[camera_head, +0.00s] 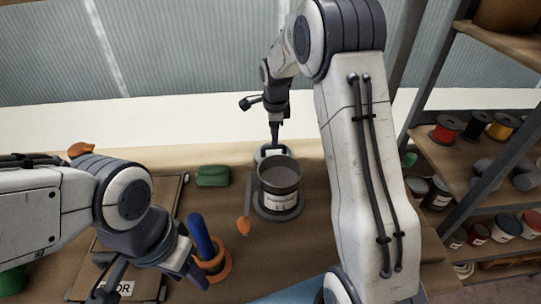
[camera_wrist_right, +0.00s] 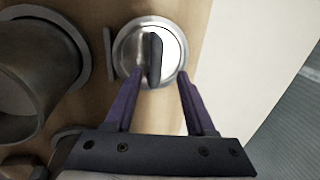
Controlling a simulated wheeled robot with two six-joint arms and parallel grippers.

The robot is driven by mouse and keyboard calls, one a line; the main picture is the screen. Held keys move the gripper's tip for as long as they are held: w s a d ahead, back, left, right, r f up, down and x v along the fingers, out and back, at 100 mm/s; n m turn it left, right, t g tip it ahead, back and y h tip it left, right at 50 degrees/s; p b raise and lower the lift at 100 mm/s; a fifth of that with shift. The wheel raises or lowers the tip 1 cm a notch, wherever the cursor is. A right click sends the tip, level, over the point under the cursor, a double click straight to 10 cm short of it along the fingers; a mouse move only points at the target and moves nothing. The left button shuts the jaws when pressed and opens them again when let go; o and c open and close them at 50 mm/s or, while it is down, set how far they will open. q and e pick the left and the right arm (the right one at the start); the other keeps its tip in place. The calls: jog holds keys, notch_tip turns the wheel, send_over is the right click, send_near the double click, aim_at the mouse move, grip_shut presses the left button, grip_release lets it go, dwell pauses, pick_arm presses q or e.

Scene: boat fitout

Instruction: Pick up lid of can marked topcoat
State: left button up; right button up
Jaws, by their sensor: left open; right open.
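A round metal lid with a dark upright bar handle (camera_wrist_right: 152,57) shows in the right wrist view. My right gripper (camera_wrist_right: 160,75) is open there, its two purple fingers reaching toward the lid's near edge with the handle roughly between their lines. No contact is clear. In the head view my right gripper (camera_head: 275,138) points down over the lidded round thing (camera_head: 268,154), partly hidden behind an open grey can (camera_head: 281,202). That can's label is too small to read. My left gripper (camera_head: 152,282) is open at lower left, near an orange ring holder.
The orange holder (camera_head: 214,266) has a blue-handled tool (camera_head: 200,236) in it. A green pouch (camera_head: 212,175) and an orange-tipped tool (camera_head: 244,226) lie left of the open can. Shelves with spools and tins (camera_head: 480,235) stand at right.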

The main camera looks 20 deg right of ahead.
aim_at(274, 152)
notch_tip(274, 152, down, 4)
jog(key=shift+w+r, duration=0.1)
jog(key=shift+w, duration=0.05)
grip_shut()
dwell(1.4)
